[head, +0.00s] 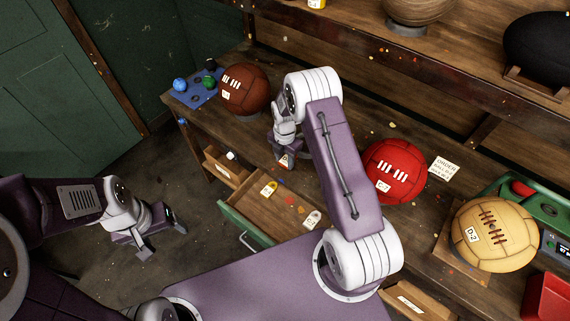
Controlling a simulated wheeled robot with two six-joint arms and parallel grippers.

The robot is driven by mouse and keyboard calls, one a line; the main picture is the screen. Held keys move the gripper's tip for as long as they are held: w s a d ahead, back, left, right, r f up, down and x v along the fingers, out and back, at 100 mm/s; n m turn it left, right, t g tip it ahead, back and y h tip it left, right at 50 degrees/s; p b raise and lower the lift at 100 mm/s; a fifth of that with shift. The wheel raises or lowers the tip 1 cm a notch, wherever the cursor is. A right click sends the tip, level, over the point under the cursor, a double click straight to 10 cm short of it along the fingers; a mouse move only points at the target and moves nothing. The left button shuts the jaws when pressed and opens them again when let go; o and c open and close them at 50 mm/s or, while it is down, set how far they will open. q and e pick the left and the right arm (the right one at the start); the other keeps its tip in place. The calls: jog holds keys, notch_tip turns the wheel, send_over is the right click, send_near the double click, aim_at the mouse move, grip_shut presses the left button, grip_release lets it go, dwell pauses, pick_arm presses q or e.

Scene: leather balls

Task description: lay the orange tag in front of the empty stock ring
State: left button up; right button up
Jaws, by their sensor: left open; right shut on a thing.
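My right gripper (285,163) points down at the front edge of the bench, above the back of the open drawer. It is shut on a small tag (284,160), mostly hidden by the fingers; a little white and orange shows, so I take it as the orange tag. A brown ball (243,90), a red ball (396,171) and a tan ball (495,235) marked D-2 sit along the bench. No empty stock ring is visible; my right arm covers the bench between the brown and red balls. My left gripper (160,243) is open and empty over the floor.
The open green-fronted drawer (237,214) holds a yellow tag (269,188), a pale tag (312,218) and small scraps. A white order card (445,167) lies beside the red ball. A blue mat (195,93) with small balls lies at the bench's left end. A shelf overhangs behind.

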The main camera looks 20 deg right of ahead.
aim_at(285, 161)
notch_tip(285, 161, down, 4)
jog(key=shift+r+p, duration=0.1)
jog(key=shift+p, duration=0.45)
jog(key=shift+w, duration=0.2)
jog(key=shift+s+f+b, duration=0.2)
jog(key=shift+f+b, duration=0.05)
jog(key=shift+b, duration=0.05)
jog(key=o, duration=1.3)
jog(key=shift+w, duration=0.1)
